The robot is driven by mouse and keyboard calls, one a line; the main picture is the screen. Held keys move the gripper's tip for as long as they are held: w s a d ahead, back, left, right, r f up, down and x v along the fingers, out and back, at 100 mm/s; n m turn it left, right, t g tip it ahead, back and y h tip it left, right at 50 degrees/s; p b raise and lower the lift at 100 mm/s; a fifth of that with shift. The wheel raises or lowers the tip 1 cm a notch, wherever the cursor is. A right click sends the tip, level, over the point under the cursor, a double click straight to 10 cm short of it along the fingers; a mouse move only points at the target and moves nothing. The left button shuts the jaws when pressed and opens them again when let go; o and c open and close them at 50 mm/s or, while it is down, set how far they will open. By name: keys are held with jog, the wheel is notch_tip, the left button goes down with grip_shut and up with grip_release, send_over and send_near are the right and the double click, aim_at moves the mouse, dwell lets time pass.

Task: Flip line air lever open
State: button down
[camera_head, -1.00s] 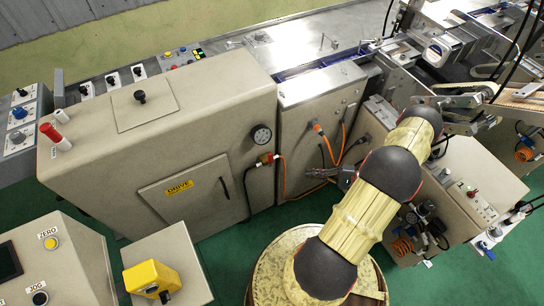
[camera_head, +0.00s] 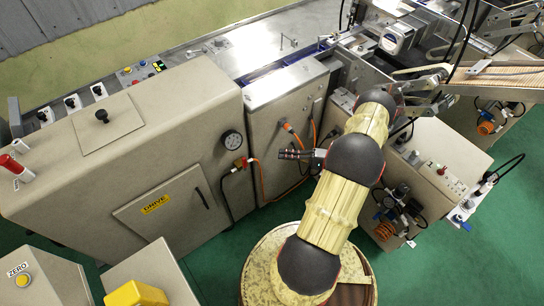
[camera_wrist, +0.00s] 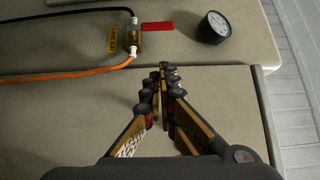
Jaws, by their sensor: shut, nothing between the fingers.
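The line air valve (camera_wrist: 132,38) is a small brass body on the beige machine front, between a black hose and an orange hose. Its flat red lever (camera_wrist: 157,27) points right in the wrist view, across the hose line. A yellow label (camera_wrist: 113,40) is beside it, its text too small to read surely. In the head view the valve (camera_head: 241,162) is small, below the round gauge. My gripper (camera_wrist: 163,70) is shut and empty, its fingertips pointing toward the panel below the lever and apart from it in the picture. In the head view my gripper (camera_head: 281,155) is right of the valve.
A round pressure gauge (camera_wrist: 214,27) is right of the lever. The orange hose (camera_wrist: 60,75) runs left from the valve, and the black hose (camera_wrist: 70,12) lies above it. A beige cabinet (camera_head: 170,150) stands left, and a conveyor mechanism (camera_head: 400,40) stands behind my arm.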

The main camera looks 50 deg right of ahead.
aim_at(245, 163)
jog(key=w+a+b, duration=0.2)
jog(key=w+a, duration=0.6)
jog(key=shift+w+a, duration=0.3)
jog(key=shift+r, duration=0.1)
jog(key=shift+a+r+p, duration=0.1)
jog(key=shift+a+p, duration=0.1)
jog(key=shift+p, duration=0.15)
